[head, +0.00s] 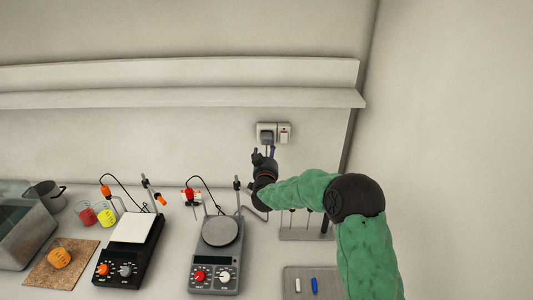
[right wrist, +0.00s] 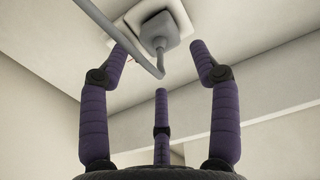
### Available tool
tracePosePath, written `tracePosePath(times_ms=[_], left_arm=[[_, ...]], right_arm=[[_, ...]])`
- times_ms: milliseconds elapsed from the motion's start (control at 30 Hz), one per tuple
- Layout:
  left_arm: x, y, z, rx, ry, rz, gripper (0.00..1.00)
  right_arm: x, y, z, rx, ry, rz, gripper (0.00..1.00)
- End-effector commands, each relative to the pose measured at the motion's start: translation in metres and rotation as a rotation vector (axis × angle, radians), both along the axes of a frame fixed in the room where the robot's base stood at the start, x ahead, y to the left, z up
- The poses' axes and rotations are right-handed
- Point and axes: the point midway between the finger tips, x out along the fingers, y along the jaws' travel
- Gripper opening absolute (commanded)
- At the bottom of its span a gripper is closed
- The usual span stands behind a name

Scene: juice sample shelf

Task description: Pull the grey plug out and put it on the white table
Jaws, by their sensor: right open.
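The grey plug (head: 265,136) sits in the white wall socket (head: 285,138) above the table. In the right wrist view the plug (right wrist: 160,30) is a grey block with a grey cable (right wrist: 115,35) looping from it, against the socket plate (right wrist: 182,14). My right gripper (head: 264,152) is just below the socket in the head view. In the right wrist view its three purple fingers (right wrist: 161,60) are spread open, pointing at the plug, with no finger clearly touching it. The white table (head: 257,270) runs below the wall. My left gripper is not in view.
A grey hotplate stirrer (head: 215,268) and a black one (head: 127,262) stand on the table. A rack (head: 305,234) and a grey tray (head: 298,271) are at the right, near my right arm. A shelf (head: 180,98) runs above. Bare table lies between the grey stirrer and tray.

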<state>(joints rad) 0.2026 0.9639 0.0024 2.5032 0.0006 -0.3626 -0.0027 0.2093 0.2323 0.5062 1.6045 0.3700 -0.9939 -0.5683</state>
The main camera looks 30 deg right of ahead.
Motion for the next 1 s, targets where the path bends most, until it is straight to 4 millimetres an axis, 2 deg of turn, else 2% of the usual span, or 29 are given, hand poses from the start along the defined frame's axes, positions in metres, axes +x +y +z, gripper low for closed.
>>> tracePosePath(times_ms=[267,567,700,1000], left_arm=[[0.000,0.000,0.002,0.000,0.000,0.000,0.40],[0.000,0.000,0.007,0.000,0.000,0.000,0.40],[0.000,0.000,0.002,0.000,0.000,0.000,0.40],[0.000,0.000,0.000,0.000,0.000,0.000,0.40]], right_arm=[[0.011,-0.007,0.000,-0.001,-0.001,-0.002,0.63],[0.043,-0.026,-0.001,-0.001,-0.001,0.000,0.63],[0.057,-0.035,-0.002,-0.001,-0.001,-0.001,0.63],[0.075,-0.046,-0.001,0.000,-0.001,-0.001,0.63]])
